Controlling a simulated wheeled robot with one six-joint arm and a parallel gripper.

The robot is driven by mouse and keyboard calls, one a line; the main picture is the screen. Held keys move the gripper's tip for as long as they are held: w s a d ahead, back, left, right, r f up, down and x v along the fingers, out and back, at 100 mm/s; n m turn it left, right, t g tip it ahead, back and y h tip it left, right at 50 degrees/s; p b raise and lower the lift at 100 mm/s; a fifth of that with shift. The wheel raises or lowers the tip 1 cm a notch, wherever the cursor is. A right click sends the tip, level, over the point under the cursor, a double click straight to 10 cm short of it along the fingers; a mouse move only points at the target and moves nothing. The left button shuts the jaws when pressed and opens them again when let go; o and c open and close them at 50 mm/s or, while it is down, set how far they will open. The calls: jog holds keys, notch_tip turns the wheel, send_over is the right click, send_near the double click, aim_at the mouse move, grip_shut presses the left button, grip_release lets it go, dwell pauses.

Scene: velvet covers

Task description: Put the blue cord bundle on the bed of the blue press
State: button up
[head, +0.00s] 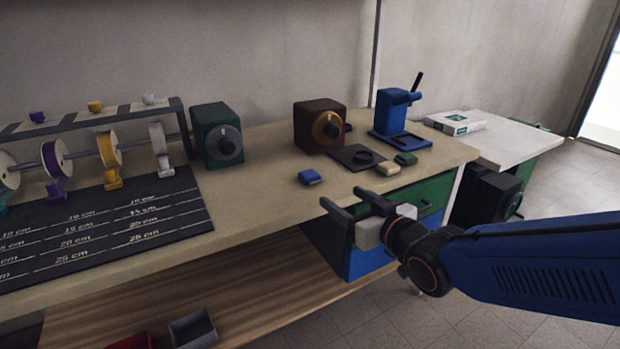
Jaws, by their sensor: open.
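The blue cord bundle (310,177) is a small, rounded blue block lying on the worktop, left of the dark pad. The blue press (392,112) stands upright at the back right of the worktop, with a raised black lever. Its bed (409,140) is a low blue base with a dark recess, and I see nothing lying on it. My gripper (341,196) is open and empty, near the worktop's front edge. In the picture it is right of and below the blue bundle, apart from it. The arm comes in from the right.
A cream bundle (387,169) and a green bundle (405,158) lie between the dark pad (345,152) and the press. A brown machine (306,128) and a green machine (203,136) stand behind. A spool rack (92,118) is at left. The worktop (265,192) is clear left of the blue bundle.

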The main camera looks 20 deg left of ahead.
send_near(310, 173)
jog(key=x, duration=0.4)
jog(key=shift+s+a+f, duration=0.1)
jog(key=shift+a+f, duration=0.15)
jog(key=shift+f, duration=0.2)
jog(key=shift+x, duration=2.85)
jog(key=shift+d+r, duration=0.15)
jog(key=c, duration=1.2)
jog(key=shift+r, duration=0.1)
jog(key=shift+c, duration=0.2)
